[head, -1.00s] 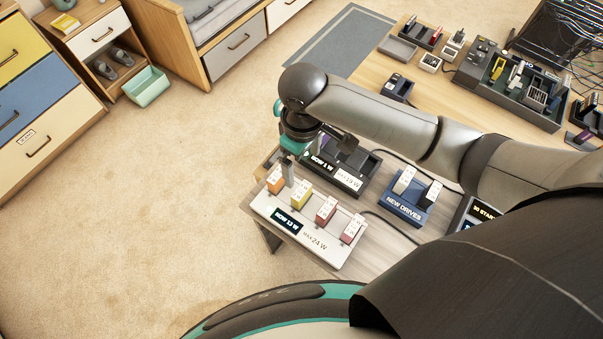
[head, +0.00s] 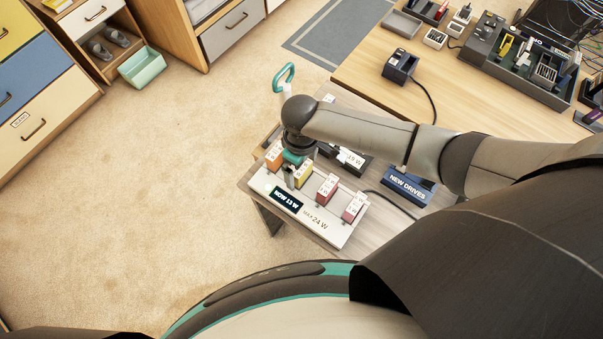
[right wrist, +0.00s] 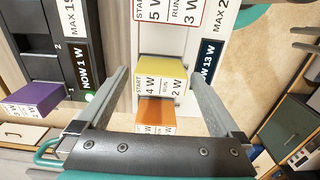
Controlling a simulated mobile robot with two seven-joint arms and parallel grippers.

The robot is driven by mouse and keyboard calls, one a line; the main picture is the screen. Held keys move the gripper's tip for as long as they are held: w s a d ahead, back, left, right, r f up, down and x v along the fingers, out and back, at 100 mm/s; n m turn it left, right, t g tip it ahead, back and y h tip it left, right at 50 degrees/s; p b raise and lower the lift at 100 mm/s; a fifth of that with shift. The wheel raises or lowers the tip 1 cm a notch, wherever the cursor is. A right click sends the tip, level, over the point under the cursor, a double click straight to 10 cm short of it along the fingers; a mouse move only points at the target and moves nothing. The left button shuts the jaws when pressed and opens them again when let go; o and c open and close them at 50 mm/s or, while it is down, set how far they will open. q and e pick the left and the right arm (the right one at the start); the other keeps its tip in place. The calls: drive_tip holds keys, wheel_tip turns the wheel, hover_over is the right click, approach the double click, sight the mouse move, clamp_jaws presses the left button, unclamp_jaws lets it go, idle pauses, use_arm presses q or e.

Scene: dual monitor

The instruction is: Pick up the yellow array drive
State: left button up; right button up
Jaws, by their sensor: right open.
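The yellow drive (head: 303,175) stands in the white array base (head: 337,228), between an orange drive (head: 275,156) and a red drive (head: 327,188). My right gripper (head: 291,178) is at the yellow drive, partly covering it in the head view. In the right wrist view my gripper (right wrist: 160,82) is open, with one finger on each side of the yellow drive (right wrist: 163,70), whose label reads START 4 W, RUN 2 W. Gaps show between drive and fingers. The orange drive (right wrist: 155,112) is nearer the palm in that view. My left gripper is not in view.
Another red drive (head: 354,206) stands at the base's right end. A dark array base (right wrist: 62,72) with a purple drive (right wrist: 30,98) is beside it. The blue NEW DRIVES holder (head: 409,184) lies to the right.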

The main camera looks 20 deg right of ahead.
drive_tip(key=shift+f, duration=0.35)
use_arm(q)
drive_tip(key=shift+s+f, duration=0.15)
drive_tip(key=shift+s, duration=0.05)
use_arm(e)
drive_tip(key=shift+c, duration=0.2)
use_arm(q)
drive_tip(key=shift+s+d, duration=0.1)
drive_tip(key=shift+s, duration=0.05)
use_arm(e)
drive_tip(key=c, duration=1.3)
drive_tip(key=shift+o, duration=0.2)
drive_tip(key=shift+r, duration=0.1)
